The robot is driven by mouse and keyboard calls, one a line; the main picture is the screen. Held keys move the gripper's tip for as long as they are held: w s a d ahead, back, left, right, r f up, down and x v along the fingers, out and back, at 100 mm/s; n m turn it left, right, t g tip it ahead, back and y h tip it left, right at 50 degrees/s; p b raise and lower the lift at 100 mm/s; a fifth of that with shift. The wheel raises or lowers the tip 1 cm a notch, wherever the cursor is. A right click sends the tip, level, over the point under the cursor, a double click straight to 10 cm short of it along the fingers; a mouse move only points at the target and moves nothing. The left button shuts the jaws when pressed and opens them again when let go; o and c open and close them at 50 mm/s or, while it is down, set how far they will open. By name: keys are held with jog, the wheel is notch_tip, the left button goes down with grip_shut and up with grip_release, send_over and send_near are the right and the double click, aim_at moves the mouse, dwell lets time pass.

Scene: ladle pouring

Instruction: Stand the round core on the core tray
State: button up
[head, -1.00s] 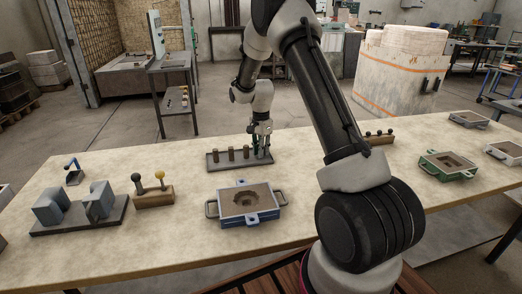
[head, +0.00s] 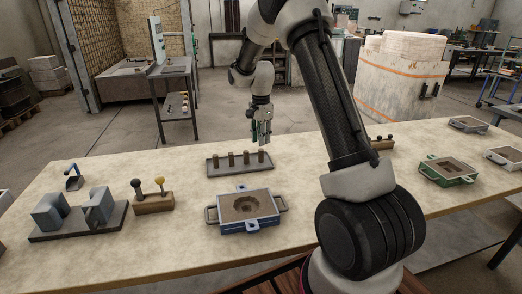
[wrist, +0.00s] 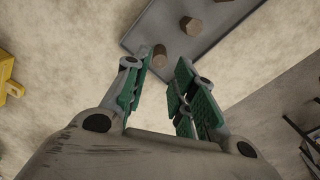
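The core tray (head: 238,172) is a dark grey flat tray near the far edge of the table. Several short brown cores stand upright on it in a row. The core at its right end (head: 261,157), taken to be the round core, stands upright; it also shows in the wrist view (wrist: 160,57), just beyond the fingers. A six-sided core (wrist: 190,25) stands beyond it. My gripper (head: 261,141) is above the right end of the tray, pointing down. In the wrist view my gripper (wrist: 160,72) has its green-padded fingers apart, with nothing between them.
A blue moulding box (head: 224,221) with a cavity stands in front of the tray. A block with two ball-topped rods (head: 154,202) and a grey fixture (head: 80,225) are at left. A green box (head: 447,178) is at right. Bare tabletop lies between them.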

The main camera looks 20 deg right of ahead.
jog(key=s+a+r+n+t, duration=0.1)
jog(key=s+r+n, duration=0.2)
jog(key=s+r, duration=0.5)
jog(key=s+r+n+t, duration=0.1)
jog(key=s+r+n, duration=0.2)
jog(key=s+r, duration=0.5)
jog(key=s+r+n+t, duration=0.1)
jog(key=s+n, duration=0.3)
jog(key=s, duration=0.7)
jog(key=s+a+r+n+t, duration=0.1)
jog(key=s+r+n, duration=0.2)
jog(key=s, duration=0.8)
jog(key=shift+s+n, duration=0.2)
jog(key=shift+n, duration=0.7)
jog(key=shift+a+r, duration=0.1)
